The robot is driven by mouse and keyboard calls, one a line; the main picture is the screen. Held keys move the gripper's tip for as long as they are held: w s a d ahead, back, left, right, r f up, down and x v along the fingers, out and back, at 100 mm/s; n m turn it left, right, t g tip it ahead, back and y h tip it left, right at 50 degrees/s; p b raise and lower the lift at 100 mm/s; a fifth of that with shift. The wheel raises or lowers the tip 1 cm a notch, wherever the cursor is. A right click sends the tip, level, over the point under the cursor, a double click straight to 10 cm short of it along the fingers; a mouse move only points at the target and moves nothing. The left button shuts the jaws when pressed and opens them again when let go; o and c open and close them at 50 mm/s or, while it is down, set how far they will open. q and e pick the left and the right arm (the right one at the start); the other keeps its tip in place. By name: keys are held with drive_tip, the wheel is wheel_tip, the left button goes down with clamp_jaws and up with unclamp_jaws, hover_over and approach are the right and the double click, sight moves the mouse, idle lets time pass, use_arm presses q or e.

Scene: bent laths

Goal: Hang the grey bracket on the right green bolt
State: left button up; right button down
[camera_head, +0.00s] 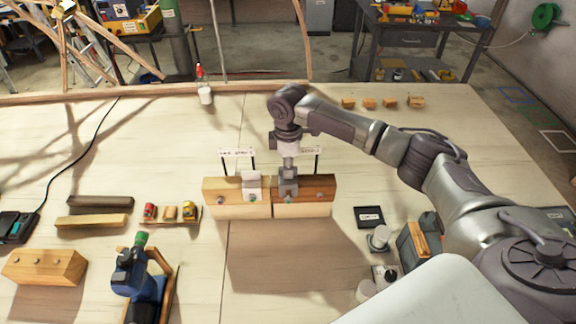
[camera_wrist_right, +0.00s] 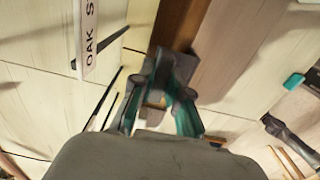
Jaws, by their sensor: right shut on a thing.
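My right gripper (camera_head: 288,168) reaches down onto the right wooden block (camera_head: 318,196) and is shut on the grey bracket (camera_head: 288,188). The bracket is at the block's front face, with a small bolt end (camera_head: 288,199) showing at its lower edge. I cannot tell whether the bracket rests on the bolt. In the right wrist view the teal-lined fingers (camera_wrist_right: 163,95) close around a dark grey piece, mostly hidden by them. A paler bracket (camera_head: 252,182) is at the left block (camera_head: 222,196), with a greenish bolt (camera_head: 252,198) there. My left gripper is not in view.
Two label signs (camera_head: 237,152) stand on thin posts behind the blocks. A dark square plate (camera_head: 369,217) and small jars (camera_head: 379,238) lie to the right. A blue tool (camera_head: 137,275) is at the front left. The table in front of the blocks is clear.

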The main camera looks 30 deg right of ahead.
drive_tip(key=shift+f, duration=0.85)
drive_tip(key=c, duration=1.1)
unclamp_jaws()
drive_tip(key=shift+r, duration=3.5)
